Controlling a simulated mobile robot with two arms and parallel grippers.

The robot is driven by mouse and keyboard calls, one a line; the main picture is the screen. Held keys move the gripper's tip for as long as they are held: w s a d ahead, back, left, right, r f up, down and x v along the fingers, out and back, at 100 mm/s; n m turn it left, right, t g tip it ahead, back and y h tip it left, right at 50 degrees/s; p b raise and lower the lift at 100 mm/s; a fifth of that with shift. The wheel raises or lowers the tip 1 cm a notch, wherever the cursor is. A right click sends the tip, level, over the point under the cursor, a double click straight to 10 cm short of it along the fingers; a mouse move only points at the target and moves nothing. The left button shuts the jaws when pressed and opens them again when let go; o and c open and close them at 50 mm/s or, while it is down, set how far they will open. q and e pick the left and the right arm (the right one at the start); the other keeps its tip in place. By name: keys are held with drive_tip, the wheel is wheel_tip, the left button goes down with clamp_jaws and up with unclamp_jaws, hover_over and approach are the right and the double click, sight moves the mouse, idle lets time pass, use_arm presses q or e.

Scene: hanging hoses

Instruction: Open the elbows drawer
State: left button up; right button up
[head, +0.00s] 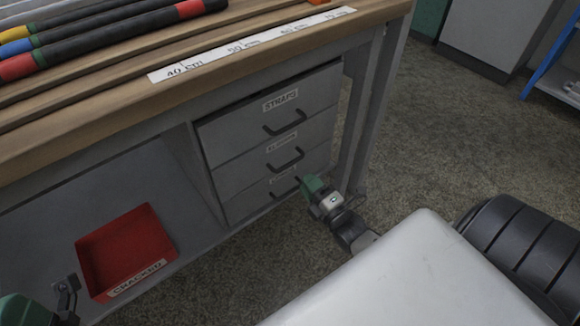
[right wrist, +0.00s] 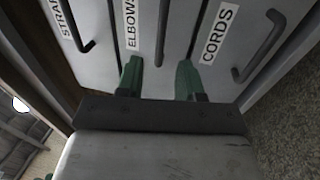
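The elbows drawer (head: 240,170) is the middle of three grey drawers under the workbench and looks shut. Its dark bar handle (head: 287,160) is clear in the head view. In the right wrist view, its label (right wrist: 131,24) reads ELBOWS beside the handle (right wrist: 163,30). My right gripper (head: 309,184) is at the right side of the drawer fronts, low by the bottom drawer. Its green fingers (right wrist: 158,78) are apart, with the lower end of the elbows handle appearing between them; contact is not visible. My left gripper (head: 22,310) shows only partly at the lower left corner.
The straps drawer (head: 225,128) is above and the cords drawer (head: 245,202) below; both look shut. A red CRACKED bin (head: 125,250) stands on the lower shelf. Hoses (head: 100,38) lie on the benchtop. A bench leg (head: 375,110) stands right of the drawers, with open floor beyond.

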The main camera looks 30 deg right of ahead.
sight(290, 164)
drive_tip(key=b+x, duration=0.2)
drive_tip(key=x, duration=0.6)
drive_tip(key=shift+w+f, duration=0.1)
drive_tip(key=shift+w, duration=0.15)
clamp_jaws()
